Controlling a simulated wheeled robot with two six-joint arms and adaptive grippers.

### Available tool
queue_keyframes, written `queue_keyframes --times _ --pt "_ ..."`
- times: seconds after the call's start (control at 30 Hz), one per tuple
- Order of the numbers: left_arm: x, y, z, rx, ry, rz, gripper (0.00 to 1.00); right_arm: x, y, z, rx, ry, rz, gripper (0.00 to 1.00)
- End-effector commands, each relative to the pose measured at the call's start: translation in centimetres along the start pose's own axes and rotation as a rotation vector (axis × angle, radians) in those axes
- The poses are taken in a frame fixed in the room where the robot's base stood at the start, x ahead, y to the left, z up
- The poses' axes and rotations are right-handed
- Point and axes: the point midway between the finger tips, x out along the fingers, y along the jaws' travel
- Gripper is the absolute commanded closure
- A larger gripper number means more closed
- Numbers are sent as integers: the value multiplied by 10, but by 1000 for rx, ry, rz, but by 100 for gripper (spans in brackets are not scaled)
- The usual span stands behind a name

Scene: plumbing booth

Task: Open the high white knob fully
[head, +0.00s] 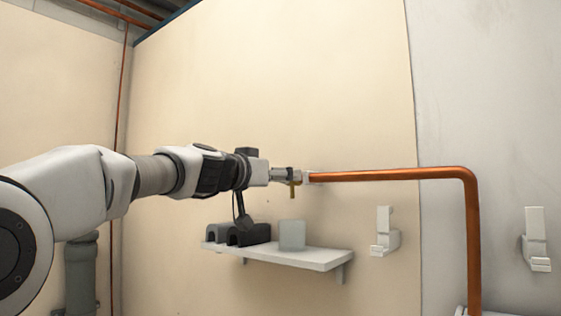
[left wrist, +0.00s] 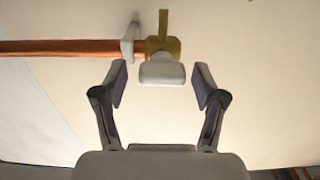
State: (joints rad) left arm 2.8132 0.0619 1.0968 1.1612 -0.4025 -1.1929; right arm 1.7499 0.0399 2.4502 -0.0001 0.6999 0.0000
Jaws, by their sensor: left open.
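The white knob (left wrist: 162,73) sits on a brass valve body (left wrist: 163,46) at the end of a copper pipe, in the left wrist view. My left gripper (left wrist: 160,80) is open, with one finger on each side of the knob and gaps between the fingers and the knob. In the head view my left gripper (head: 283,175) reaches the brass valve (head: 293,184) at the pipe's left end; the knob itself is hidden there or too small to tell. My right gripper is in neither view.
The copper pipe (head: 390,174) runs right from the valve, then bends down. A white shelf (head: 310,258) below the arm carries dark arched blocks (head: 248,235) and a pale grey cube (head: 292,235). White wall brackets (head: 384,232) (head: 536,239) stand at the right.

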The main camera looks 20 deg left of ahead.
Motion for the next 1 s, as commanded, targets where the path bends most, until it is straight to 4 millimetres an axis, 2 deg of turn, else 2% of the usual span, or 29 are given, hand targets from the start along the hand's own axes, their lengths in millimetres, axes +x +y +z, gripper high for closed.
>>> queue_keyframes --times 0.27,0.3,0.47,0.77,1.0 --pt "6 0 1 0 1 0 29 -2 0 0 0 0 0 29" --pt "6 0 1 0 1 0 33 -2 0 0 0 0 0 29" --pt "6 0 1 0 1 0 89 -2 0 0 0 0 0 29" --pt "6 0 1 -11 0 -1 89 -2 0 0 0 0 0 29" --pt "6 0 2 -88 0 -1 89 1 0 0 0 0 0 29"
